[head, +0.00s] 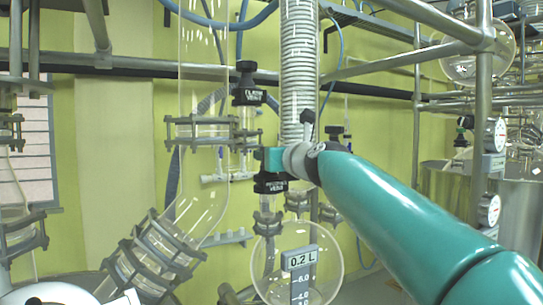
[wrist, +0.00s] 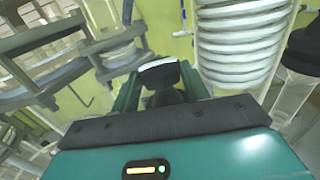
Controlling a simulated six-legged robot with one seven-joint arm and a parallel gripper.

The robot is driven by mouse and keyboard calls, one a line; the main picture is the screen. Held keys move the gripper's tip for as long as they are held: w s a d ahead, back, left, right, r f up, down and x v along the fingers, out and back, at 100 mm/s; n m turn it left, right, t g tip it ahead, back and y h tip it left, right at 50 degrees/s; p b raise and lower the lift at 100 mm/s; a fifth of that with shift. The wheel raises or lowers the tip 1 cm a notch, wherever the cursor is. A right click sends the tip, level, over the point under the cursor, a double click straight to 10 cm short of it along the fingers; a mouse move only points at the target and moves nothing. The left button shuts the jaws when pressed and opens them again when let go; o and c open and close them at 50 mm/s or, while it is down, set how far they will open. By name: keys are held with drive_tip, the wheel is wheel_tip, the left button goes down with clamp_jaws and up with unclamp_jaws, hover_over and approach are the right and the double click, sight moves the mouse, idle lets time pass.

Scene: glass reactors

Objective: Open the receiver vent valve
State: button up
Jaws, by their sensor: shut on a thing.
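The receiver vent valve (head: 270,186) is a black fitting with a white-lettered label above a glass tube, at the centre of the head view. My gripper (head: 272,160) is directly above this label, at the end of my teal arm, and covers the valve's top. In the wrist view my gripper (wrist: 160,90) is shut on a black knob (wrist: 160,74) with a pale top face, held between the two teal fingers. How far the knob is turned cannot be told.
A similar black-capped valve (head: 248,96) stands just up and left. A ribbed coil column (head: 299,70) rises behind my gripper. The round glass receiver (head: 322,272) hangs below, with a display (head: 300,261) reading 0.2 L. Metal clamps (head: 185,132) and glass pipes crowd the left.

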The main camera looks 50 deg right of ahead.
drive_tip(key=shift+d+n+t+y, duration=0.1)
drive_tip(key=shift+d+n+y, duration=0.1)
drive_tip(key=shift+n+y, duration=1.15)
drive_tip(key=shift+d+n+t+y, duration=0.15)
drive_tip(key=shift+n+y, duration=0.55)
drive_tip(key=shift+y, duration=1.15)
drive_tip(key=shift+d+n+t+y, duration=0.1)
drive_tip(key=shift+d+n+y, duration=0.15)
drive_tip(key=shift+n+y, duration=1.1)
drive_tip(key=shift+y, duration=0.55)
drive_tip(key=o, duration=1)
drive_tip(key=shift+s, duration=0.15)
drive_tip(key=shift+d+m+h, duration=0.1)
drive_tip(key=shift+m+h, duration=0.5)
drive_tip(key=shift+h, duration=0.1)
drive_tip(key=shift+a+m+h, duration=0.2)
drive_tip(key=shift+m+h, duration=0.9)
drive_tip(key=shift+h, duration=0.7)
drive_tip(key=shift+a+m+g+h, duration=0.2)
drive_tip(key=shift+m+h, duration=0.55)
drive_tip(key=shift+h, duration=0.35)
drive_tip(key=shift+a+m+g+h, duration=0.15)
drive_tip(key=shift+m+g+h, duration=0.1)
drive_tip(key=shift+m+h, duration=0.65)
drive_tip(key=shift+a+m+g+h, duration=0.2)
drive_tip(key=shift+m+h, duration=0.35)
drive_tip(key=shift+h, duration=0.75)
drive_tip(key=shift+h, duration=0.3)
